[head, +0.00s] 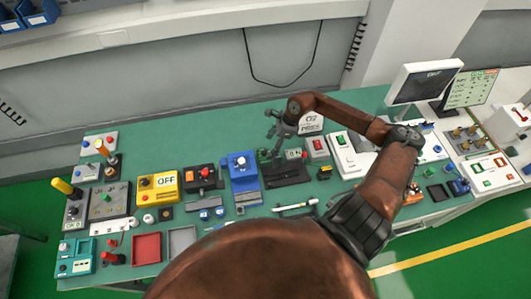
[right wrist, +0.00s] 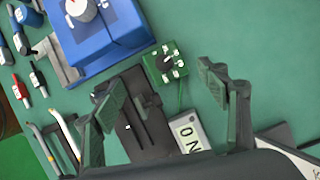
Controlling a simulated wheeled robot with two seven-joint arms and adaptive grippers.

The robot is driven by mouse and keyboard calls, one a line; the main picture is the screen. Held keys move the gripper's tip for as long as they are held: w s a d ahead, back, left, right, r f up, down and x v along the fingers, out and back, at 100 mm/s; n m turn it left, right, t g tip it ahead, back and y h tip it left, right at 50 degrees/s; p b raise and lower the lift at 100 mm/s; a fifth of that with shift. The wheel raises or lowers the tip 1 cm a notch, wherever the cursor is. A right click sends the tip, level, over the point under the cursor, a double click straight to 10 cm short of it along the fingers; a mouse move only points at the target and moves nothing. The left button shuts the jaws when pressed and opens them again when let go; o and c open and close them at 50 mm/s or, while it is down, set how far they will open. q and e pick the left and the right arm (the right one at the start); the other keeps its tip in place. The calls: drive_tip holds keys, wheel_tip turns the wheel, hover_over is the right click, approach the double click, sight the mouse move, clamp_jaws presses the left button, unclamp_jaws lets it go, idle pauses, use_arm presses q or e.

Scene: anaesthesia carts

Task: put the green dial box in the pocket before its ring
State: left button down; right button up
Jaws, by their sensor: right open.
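The green dial box (right wrist: 165,62), small with a black knob and white marks on top, sits on the green table in the right wrist view. It lies just beyond and between my right gripper's fingertips (right wrist: 162,85), beside a black slotted holder (right wrist: 130,125). My right gripper is open and empty; in the head view it hangs over the back of the table (head: 278,128). The black holder also shows in the head view (head: 287,174). I cannot make out a ring or which recess is the pocket. My left gripper is not in view.
A blue box with a white dial (head: 242,165) stands left of the holder. A grey ON block (right wrist: 187,132) lies close to the holder's right. A grey box with a red switch (head: 317,148) is further right. The table behind is mostly clear.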

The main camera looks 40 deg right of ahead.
sight(265, 151)
drive_tip(key=shift+x, duration=1)
drive_tip(key=x, duration=0.1)
drive_tip(key=p+x, duration=0.1)
drive_tip(key=x, duration=0.2)
drive_tip(key=shift+w+f+p, duration=0.1)
drive_tip(key=shift+w+p, duration=0.2)
drive_tip(key=shift+f, duration=0.45)
drive_tip(key=shift+c, duration=0.7)
drive_tip(key=c, duration=1.6)
clamp_jaws()
drive_tip(key=shift+r, duration=0.15)
